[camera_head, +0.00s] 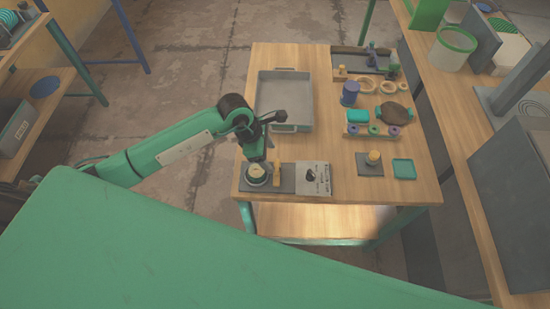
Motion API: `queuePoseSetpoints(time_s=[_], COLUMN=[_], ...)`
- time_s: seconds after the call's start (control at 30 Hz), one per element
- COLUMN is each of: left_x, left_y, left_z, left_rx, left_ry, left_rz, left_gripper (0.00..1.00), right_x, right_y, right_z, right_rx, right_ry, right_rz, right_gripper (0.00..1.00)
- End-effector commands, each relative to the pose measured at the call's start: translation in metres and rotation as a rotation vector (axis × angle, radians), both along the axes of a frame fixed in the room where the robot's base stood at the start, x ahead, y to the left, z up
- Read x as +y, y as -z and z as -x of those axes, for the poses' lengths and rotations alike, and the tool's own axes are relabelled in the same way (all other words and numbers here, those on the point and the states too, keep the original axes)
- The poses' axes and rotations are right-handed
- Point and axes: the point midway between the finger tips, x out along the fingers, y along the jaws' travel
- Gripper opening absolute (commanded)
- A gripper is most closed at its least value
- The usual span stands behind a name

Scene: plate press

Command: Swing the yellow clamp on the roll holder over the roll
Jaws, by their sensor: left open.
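The roll holder (287,185) is a dark flat plate at the front left of the wooden table. A small pale round roll (257,171) in a dark ring sits on its left part. The yellow clamp (277,172) stands just right of the roll, beside it and not over it. My left gripper (270,152) reaches in from the left and points down just above the roll and clamp. It is open; its fingers are small and dark, and I cannot tell whether they touch the clamp. My right gripper is not in view.
A grey panel with a black knob (311,177) adjoins the holder's right side. A grey tray (284,95) lies behind. Bare wood lies between the tray and the panel.

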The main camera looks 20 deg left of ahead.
Motion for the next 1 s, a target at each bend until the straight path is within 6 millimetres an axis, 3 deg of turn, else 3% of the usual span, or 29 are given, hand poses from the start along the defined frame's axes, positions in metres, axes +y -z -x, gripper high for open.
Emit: queuePoseSetpoints(time_s=[0.3, 0.67, 0.9, 1.0], left_x=[-0.017, -0.019, -0.019, -0.019], left_y=[0.041, 0.047, 0.047, 0.047], left_z=[-0.005, -0.006, -0.006, -0.006], left_rx=[0.002, 0.0, 0.0, 0.0], left_ry=[-0.001, 0.0, 0.0, 0.0], left_rz=[0.002, 0.001, 0.001, 0.001], left_gripper=[0.65, 0.65, 0.22, 0.21], right_x=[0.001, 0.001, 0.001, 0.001], right_y=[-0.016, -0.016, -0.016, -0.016], right_z=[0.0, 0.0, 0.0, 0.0], right_rx=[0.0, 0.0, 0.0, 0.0], right_ry=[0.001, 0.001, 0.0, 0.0], right_rz=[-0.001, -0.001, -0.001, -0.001], right_gripper=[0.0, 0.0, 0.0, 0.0])
